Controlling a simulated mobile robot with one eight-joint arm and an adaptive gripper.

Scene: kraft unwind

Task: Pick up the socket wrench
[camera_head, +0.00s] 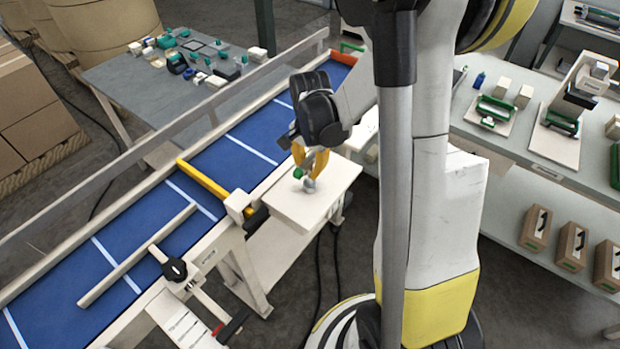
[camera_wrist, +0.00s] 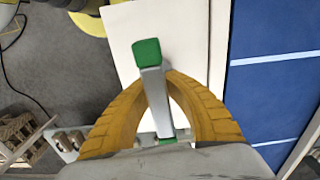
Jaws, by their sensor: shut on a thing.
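The socket wrench (camera_wrist: 155,95) has a grey metal shaft and a green end piece. In the wrist view it lies between the two yellow fingers of my gripper (camera_wrist: 158,80), with the green end pointing away from the palm. The fingers are shut on its shaft. In the head view my gripper (camera_head: 311,170) points down over a small white table, with the green end of the wrench (camera_head: 298,173) beside the fingertips. The lower part of the wrench is partly hidden by my gripper. I cannot tell whether the wrench still touches the tabletop.
The small white table (camera_head: 325,203) stands beside a blue conveyor (camera_head: 130,240) with a yellow bar (camera_head: 203,180) across it. A grey table (camera_head: 140,88) with several small parts is at the back left. A workbench (camera_head: 500,150) with fixtures is on the right.

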